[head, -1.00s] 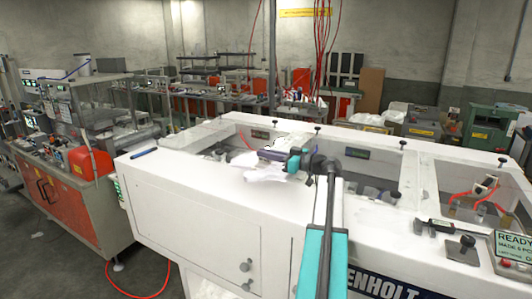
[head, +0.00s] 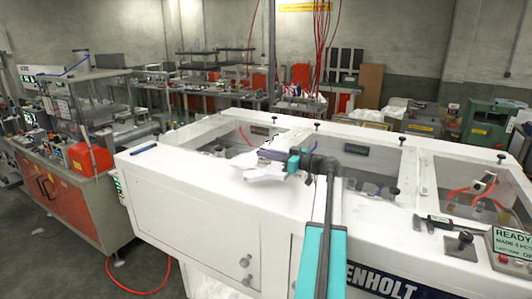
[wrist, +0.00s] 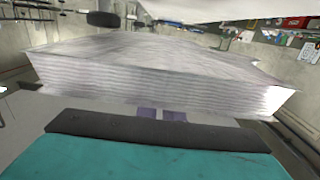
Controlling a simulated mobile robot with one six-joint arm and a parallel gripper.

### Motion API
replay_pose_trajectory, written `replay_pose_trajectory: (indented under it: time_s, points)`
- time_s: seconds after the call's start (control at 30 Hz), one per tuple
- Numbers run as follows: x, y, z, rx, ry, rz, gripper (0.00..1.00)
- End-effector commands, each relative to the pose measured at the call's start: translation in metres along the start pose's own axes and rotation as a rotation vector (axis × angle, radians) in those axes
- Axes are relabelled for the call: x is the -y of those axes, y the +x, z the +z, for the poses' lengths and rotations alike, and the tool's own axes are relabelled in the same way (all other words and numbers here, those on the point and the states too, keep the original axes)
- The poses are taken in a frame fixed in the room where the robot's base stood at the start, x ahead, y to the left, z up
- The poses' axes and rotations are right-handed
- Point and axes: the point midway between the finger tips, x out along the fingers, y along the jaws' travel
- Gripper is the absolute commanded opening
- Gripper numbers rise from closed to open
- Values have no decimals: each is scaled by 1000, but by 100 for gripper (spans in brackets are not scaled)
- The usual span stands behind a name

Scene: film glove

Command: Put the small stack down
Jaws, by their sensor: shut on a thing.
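The small stack (head: 262,171) is a pile of thin, whitish, translucent sheets at my gripper, over the white machine's top near its front edge in the head view. In the wrist view the stack (wrist: 165,80) fills the middle, its layered edge facing the camera. My gripper (head: 270,156) is shut on the stack. Its purple-grey fingers (wrist: 161,114) show just below the stack's near edge in the wrist view. I cannot tell whether the stack touches the machine top.
The white machine (head: 200,195) has open wells behind the gripper. A blue pen (head: 144,149) lies at its left end. A caliper (head: 440,222) and a sign (head: 512,243) are at the right. A red-fronted bench (head: 60,195) stands left.

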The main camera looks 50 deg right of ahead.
Motion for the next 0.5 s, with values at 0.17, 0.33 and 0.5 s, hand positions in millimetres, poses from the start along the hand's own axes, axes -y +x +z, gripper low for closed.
replay_pose_trajectory:
  time_s: [0.17, 0.33, 0.5]
  points:
    - [0, 0, 0, 0, 0, 0, 25]
    - [0, 0, 0, 0, 0, 0, 25]
    - [0, 0, -1, 0, 0, 0, 25]
